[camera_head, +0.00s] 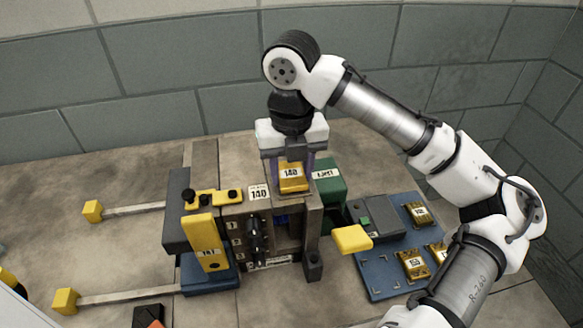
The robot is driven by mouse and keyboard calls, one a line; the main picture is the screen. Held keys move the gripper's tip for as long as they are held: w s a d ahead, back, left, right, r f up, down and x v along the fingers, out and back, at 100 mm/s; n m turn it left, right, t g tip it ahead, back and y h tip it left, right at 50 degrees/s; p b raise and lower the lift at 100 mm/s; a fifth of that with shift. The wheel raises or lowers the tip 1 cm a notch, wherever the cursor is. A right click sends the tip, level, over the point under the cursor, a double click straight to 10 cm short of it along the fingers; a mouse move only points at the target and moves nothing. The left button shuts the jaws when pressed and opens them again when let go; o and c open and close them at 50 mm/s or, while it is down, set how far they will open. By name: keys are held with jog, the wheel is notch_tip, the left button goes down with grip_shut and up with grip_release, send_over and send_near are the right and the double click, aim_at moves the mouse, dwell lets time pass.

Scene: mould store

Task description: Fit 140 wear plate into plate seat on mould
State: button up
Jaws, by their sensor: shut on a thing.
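My gripper (289,160) is shut on the yellow-gold 140 wear plate (293,184), with one finger on each side of it. The plate's white label reading 140 faces the camera. The plate is at the top of the mould (312,222), a grey-brown block with a white 140 tag (259,193) on its top to the left. The plate seat is hidden under the plate and gripper. I cannot tell whether the plate touches the mould or is just above it.
A yellow labelled bar (205,240) and yellow-ended rods (92,211) are at left.

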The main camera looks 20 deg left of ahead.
aim_at(291, 176)
jog(key=shift+f, duration=0.35)
jog(key=o, duration=1.4)
jog(key=shift+o, duration=0.2)
jog(key=shift+r, duration=0.15)
notch_tip(291, 176, up, 12)
jog(key=shift+r, duration=0.15)
jog(key=shift+s, duration=0.1)
